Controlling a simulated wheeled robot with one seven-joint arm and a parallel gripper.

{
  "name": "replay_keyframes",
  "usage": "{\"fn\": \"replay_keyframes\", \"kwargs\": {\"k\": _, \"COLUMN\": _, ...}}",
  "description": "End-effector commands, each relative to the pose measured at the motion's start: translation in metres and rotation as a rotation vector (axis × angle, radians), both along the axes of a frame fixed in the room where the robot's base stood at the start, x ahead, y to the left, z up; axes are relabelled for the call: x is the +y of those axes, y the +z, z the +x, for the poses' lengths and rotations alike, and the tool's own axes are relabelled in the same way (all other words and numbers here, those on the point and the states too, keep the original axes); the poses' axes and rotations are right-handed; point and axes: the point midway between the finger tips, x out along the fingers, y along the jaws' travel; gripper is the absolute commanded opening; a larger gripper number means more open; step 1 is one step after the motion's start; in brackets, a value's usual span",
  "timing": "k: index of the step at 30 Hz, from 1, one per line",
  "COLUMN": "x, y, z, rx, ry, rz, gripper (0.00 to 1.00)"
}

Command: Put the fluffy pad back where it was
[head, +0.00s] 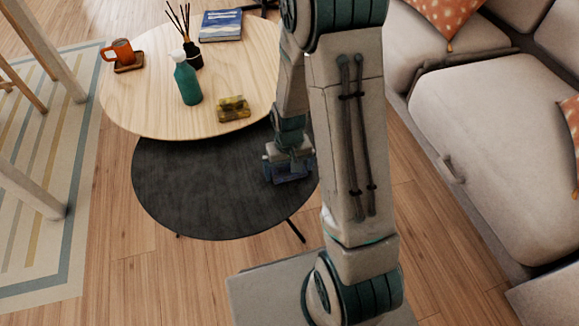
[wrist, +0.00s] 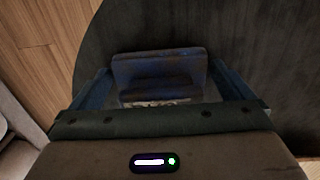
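My gripper (wrist: 160,85) is low over the dark round table; it also shows in the head view (head: 288,172). Its two blue fingers stand wide apart, along the left and right sides of a dark blue block-like pad (wrist: 160,66). The fingers appear to press on both sides of it. The pad has a pale, speckled strip along its near lower edge. In the head view the pad is mostly hidden by my gripper. I cannot tell whether it touches the dark table (head: 215,195) or hangs just above it.
The higher pale wood table (head: 150,85) overlaps the dark one. It bears a yellow-green sponge-like block (head: 233,108), a teal bottle (head: 187,82), a reed diffuser (head: 193,55), an orange mug (head: 122,51) and a blue book (head: 221,25). A sofa (head: 490,110) stands right. The dark table's left part is clear.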

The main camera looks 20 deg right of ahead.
Motion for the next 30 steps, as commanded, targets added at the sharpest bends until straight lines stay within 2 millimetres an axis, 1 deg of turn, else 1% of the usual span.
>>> {"fn": "replay_keyframes", "kwargs": {"k": 5, "x": 0.0, "y": 0.002, "z": 0.0, "rx": 0.0, "ry": 0.0, "rz": 0.0, "gripper": 1.0}}
{"fn": "replay_keyframes", "kwargs": {"k": 8, "x": 0.0, "y": 0.01, "z": 0.0, "rx": -0.001, "ry": 0.0, "rz": 0.0, "gripper": 1.0}}
{"fn": "replay_keyframes", "kwargs": {"k": 11, "x": 0.0, "y": 0.028, "z": 0.001, "rx": -0.004, "ry": 0.0, "rz": 0.0, "gripper": 1.0}}
{"fn": "replay_keyframes", "kwargs": {"k": 18, "x": 0.0, "y": 0.082, "z": 0.001, "rx": -0.004, "ry": 0.0, "rz": 0.0, "gripper": 1.0}}
{"fn": "replay_keyframes", "kwargs": {"k": 21, "x": 0.0, "y": 0.1, "z": 0.001, "rx": -0.004, "ry": 0.0, "rz": 0.0, "gripper": 1.0}}
{"fn": "replay_keyframes", "kwargs": {"k": 24, "x": 0.0, "y": 0.113, "z": 0.001, "rx": -0.003, "ry": 0.0, "rz": 0.0, "gripper": 1.0}}
{"fn": "replay_keyframes", "kwargs": {"k": 30, "x": 0.0, "y": 0.129, "z": -0.002, "rx": -0.004, "ry": 0.0, "rz": 0.0, "gripper": 1.0}}
